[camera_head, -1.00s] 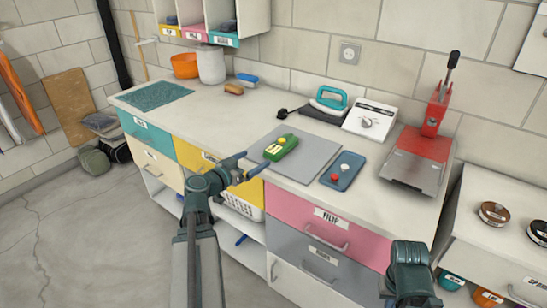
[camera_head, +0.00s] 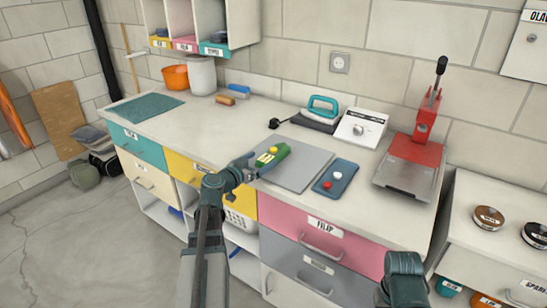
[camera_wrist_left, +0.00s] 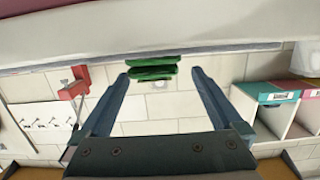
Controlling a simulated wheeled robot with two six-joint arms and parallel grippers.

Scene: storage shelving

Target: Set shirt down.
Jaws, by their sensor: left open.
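A green folded shirt (camera_head: 272,155) with a yellow patch lies at the left part of a grey mat (camera_head: 302,168) on the white counter. My left gripper (camera_head: 252,162) is at the front-left end of the shirt, at about counter height. In the left wrist view its fingers (camera_wrist_left: 159,73) are spread apart, and the green shirt (camera_wrist_left: 152,75) shows edge-on in the gap near the fingertips, with space on both sides. I cannot tell whether it rests fully on the mat. My right gripper is out of view; only part of my right arm shows.
A blue tray (camera_head: 336,178) with a red and a white knob is right of the mat. A teal iron (camera_head: 322,108), a white control box (camera_head: 361,127) and a red press (camera_head: 415,150) stand behind and right.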

